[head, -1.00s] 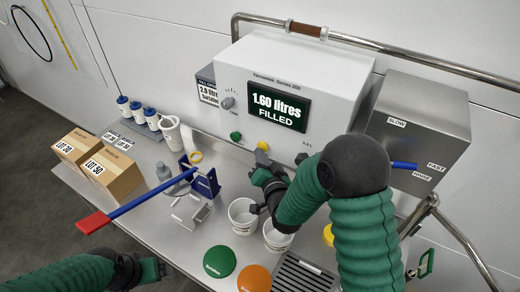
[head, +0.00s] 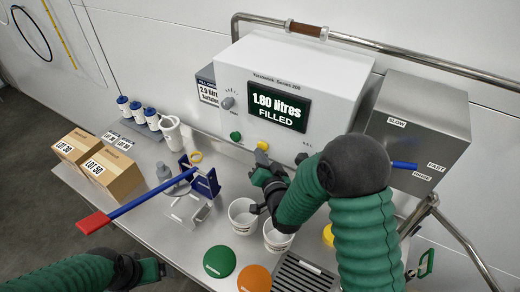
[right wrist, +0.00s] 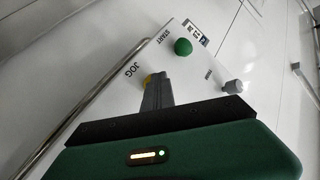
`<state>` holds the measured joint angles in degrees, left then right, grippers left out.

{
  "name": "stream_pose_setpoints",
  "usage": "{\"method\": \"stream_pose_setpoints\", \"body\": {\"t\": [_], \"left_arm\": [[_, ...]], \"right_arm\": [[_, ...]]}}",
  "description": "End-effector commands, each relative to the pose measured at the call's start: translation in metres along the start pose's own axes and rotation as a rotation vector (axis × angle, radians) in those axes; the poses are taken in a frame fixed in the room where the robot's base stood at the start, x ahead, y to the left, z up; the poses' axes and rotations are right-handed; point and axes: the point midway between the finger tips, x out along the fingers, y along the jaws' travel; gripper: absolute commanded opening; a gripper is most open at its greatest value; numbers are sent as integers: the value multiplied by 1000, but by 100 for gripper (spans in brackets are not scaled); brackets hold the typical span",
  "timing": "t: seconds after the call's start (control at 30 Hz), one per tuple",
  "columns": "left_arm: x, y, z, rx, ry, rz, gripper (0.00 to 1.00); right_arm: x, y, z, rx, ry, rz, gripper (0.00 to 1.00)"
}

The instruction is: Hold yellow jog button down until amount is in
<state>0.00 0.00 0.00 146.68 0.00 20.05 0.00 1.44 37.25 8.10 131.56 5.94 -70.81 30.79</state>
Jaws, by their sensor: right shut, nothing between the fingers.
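The yellow jog button (head: 262,146) is on the front of the white filling machine (head: 300,65). It also shows in the right wrist view (right wrist: 149,78) beside the word JOG, partly covered by the fingers. My right gripper (head: 262,158) is shut and empty, its fingertips at the button and seemingly against it. In the right wrist view the closed fingers (right wrist: 155,85) overlap the button. The display (head: 279,106) reads 1.80 litres filled. A sign (head: 207,88) at the machine's left reads 2.0 litres. My left gripper (head: 150,271) is at the lower left, away from the machine.
A green start button (head: 236,136) sits left of the jog button. Two white cups (head: 242,218) stand below my right gripper. A blue bracket with a red-ended lever (head: 140,204), cartons (head: 112,174) and a grey box (head: 418,130) stand around the bench.

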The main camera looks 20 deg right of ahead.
Motion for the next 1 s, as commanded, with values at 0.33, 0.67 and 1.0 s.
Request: {"method": "stream_pose_setpoints", "body": {"t": [0.33, 0.67, 1.0], "left_arm": [[0, 0, 0, 0, 0, 0, 86], [3, 0, 1, 0, 0, 0, 86], [4, 0, 1, 0, 0, 0, 86]], "right_arm": [[0, 0, -1, 0, 2, 1, 0], [-6, -7, 6, 0, 0, 0, 0], [-11, -12, 10, 0, 1, 0, 0]]}}
